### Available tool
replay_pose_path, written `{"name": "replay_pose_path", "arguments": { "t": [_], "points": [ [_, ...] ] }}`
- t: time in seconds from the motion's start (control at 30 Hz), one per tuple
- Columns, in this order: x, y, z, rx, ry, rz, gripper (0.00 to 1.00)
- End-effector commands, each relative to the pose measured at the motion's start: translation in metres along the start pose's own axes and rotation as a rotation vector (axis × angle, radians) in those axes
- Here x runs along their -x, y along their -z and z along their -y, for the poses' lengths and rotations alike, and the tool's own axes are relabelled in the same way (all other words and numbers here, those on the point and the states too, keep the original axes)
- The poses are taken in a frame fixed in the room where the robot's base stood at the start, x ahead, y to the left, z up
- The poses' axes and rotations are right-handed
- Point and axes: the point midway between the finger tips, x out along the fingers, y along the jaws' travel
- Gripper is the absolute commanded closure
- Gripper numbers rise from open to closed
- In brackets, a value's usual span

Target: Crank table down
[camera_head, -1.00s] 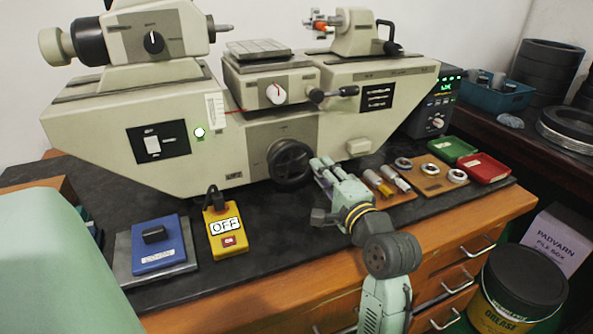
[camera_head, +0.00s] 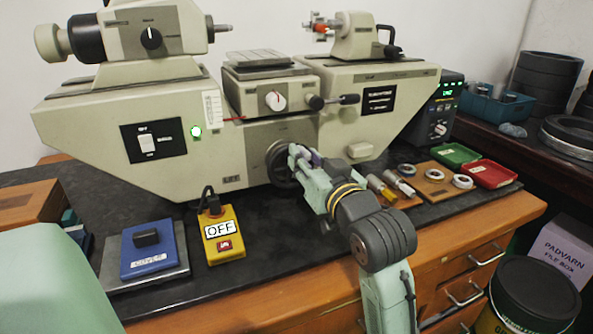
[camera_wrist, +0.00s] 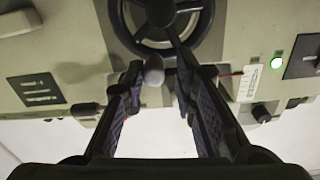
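The machine's dark handwheel (camera_head: 272,163) is low on its front, partly hidden behind my gripper (camera_head: 302,160). The wheel also shows at the top of the wrist view (camera_wrist: 207,18), with a pale crank knob (camera_wrist: 153,70) at its near edge. In the wrist view my gripper (camera_wrist: 162,72) is open, its fingers on either side of the knob. The knob lies nearer the left finger, with a clear gap to the right finger; I cannot tell whether the left one touches it. The small grooved table (camera_head: 260,60) sits above the wheel, on the block with the dial.
A blue cover box (camera_head: 152,250) and a yellow OFF switch box (camera_head: 222,235) stand on the dark bench at left front. Cylinders (camera_head: 385,187), rings (camera_head: 437,173) and red (camera_head: 490,173) and green trays (camera_head: 456,155) lie right of my arm.

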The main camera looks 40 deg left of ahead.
Motion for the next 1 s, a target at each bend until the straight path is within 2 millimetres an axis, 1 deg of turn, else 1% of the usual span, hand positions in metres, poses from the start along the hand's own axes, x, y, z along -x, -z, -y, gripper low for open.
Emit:
{"name": "replay_pose_path", "arguments": {
  "t": [0.03, 0.17, 0.27, 0.37, 0.87, 0.9, 1.0],
  "points": [
    [0.000, -0.004, 0.005, 0.069, 0.005, 0.000, 0.78],
    [0.000, -0.004, 0.013, 0.226, 0.005, -0.001, 0.78],
    [0.001, -0.002, 0.013, 0.220, 0.005, 0.001, 0.78],
    [0.008, -0.002, 0.012, 0.217, 0.004, 0.000, 0.78],
    [0.058, -0.001, 0.011, 0.215, 0.000, 0.000, 0.78],
    [0.060, -0.006, 0.010, 0.217, 0.002, -0.001, 0.78],
    [0.066, -0.006, 0.009, 0.217, 0.001, -0.001, 0.78]
  ]
}}
